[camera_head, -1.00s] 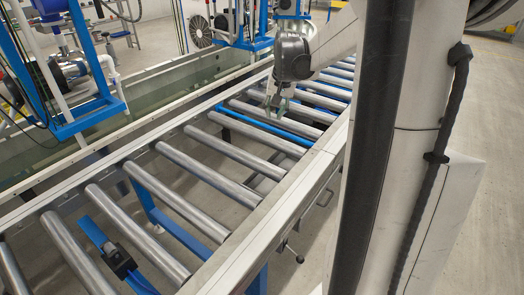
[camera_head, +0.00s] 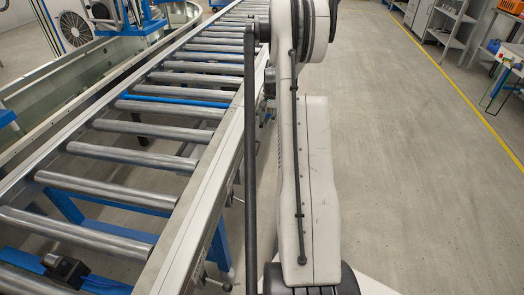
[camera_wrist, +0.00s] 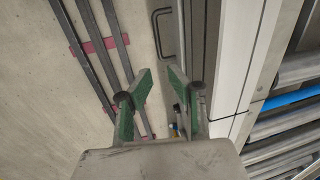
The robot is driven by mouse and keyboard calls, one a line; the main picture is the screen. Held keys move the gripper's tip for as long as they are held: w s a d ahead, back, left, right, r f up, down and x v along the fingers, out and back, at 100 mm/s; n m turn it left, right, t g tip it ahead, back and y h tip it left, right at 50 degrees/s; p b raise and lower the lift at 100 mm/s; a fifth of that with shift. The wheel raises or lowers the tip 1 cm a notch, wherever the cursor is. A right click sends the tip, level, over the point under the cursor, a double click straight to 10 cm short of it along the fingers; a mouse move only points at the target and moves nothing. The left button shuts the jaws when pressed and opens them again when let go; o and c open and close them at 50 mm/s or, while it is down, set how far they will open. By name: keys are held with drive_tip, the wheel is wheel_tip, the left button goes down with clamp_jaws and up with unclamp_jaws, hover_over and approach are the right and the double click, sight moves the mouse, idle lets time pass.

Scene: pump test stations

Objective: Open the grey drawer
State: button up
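In the wrist view, a dark U-shaped handle (camera_wrist: 159,34) projects from the side of a long grey front (camera_wrist: 198,45), which appears to be the grey drawer below the conveyor edge. I cannot see any open gap at the drawer. My gripper (camera_wrist: 160,72) points towards the handle, its two green-sided fingers apart and nothing between them. The fingertips show just below the handle in the picture; I cannot tell how far away they are.
The roller conveyor (camera_head: 205,168) runs along the left, with a water tank (camera_head: 45,118) beyond it. Dark rails with red crosspieces (camera_wrist: 95,46) lie left of my gripper in the wrist view. Open floor (camera_head: 420,190) lies right; shelves (camera_head: 452,22) stand at the far right.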

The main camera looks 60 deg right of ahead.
sight(259, 146)
drive_tip(key=f+b, duration=0.1)
drive_tip(key=f, duration=0.3)
drive_tip(key=w+f+b, duration=0.1)
drive_tip(key=f+b, duration=0.1)
drive_tip(key=f, duration=0.3)
drive_tip(key=w+f+b, duration=0.1)
drive_tip(key=f, duration=0.4)
drive_tip(key=shift+a+b, duration=0.3)
drive_tip(key=shift+a, duration=0.1)
drive_tip(key=shift+r, duration=0.1)
clamp_jaws()
